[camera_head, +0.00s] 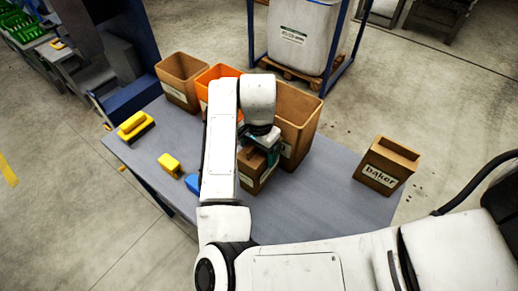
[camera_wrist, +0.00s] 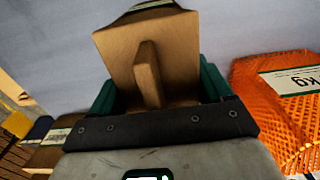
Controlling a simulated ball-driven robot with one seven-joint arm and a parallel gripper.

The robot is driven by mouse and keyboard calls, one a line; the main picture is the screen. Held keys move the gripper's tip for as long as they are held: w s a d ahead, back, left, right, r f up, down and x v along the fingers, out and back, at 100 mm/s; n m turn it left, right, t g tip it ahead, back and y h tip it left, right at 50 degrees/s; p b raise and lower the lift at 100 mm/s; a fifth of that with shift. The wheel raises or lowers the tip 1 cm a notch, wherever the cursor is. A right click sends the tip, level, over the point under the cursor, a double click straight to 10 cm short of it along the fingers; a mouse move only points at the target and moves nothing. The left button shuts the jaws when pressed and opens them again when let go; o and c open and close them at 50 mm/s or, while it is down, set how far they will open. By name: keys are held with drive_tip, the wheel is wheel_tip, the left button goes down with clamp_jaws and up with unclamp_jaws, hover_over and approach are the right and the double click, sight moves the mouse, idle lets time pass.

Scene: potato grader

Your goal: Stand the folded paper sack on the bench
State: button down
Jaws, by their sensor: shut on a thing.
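My gripper (camera_head: 262,143) is over the middle of the bench (camera_head: 325,165), partly hidden by my arm. Its teal fingers are shut on a brown paper sack (camera_head: 250,168) with a pale label. In the wrist view the sack (camera_wrist: 175,45) sits between the two fingers (camera_wrist: 160,92), with a brown ridge standing along its middle. I cannot tell whether its base touches the bench. Another brown sack-like block marked "baker" (camera_head: 386,165) stands upright at the bench's right end.
A large brown open container (camera_head: 297,115) is close behind the held sack. An orange one (camera_head: 216,73) and a brown one (camera_head: 181,80) stand further left. A yellow brush (camera_head: 136,127), a yellow block (camera_head: 169,164) and a blue item (camera_head: 192,183) lie left. Bench surface is clear between the held sack and the "baker" block.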

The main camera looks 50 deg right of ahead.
drive_tip(key=shift+f, duration=0.1)
unclamp_jaws()
idle(0.3)
wheel_tip(320, 180, up, 12)
drive_tip(key=shift+r, duration=0.1)
idle(0.5)
drive_tip(key=shift+s, duration=0.1)
idle(0.5)
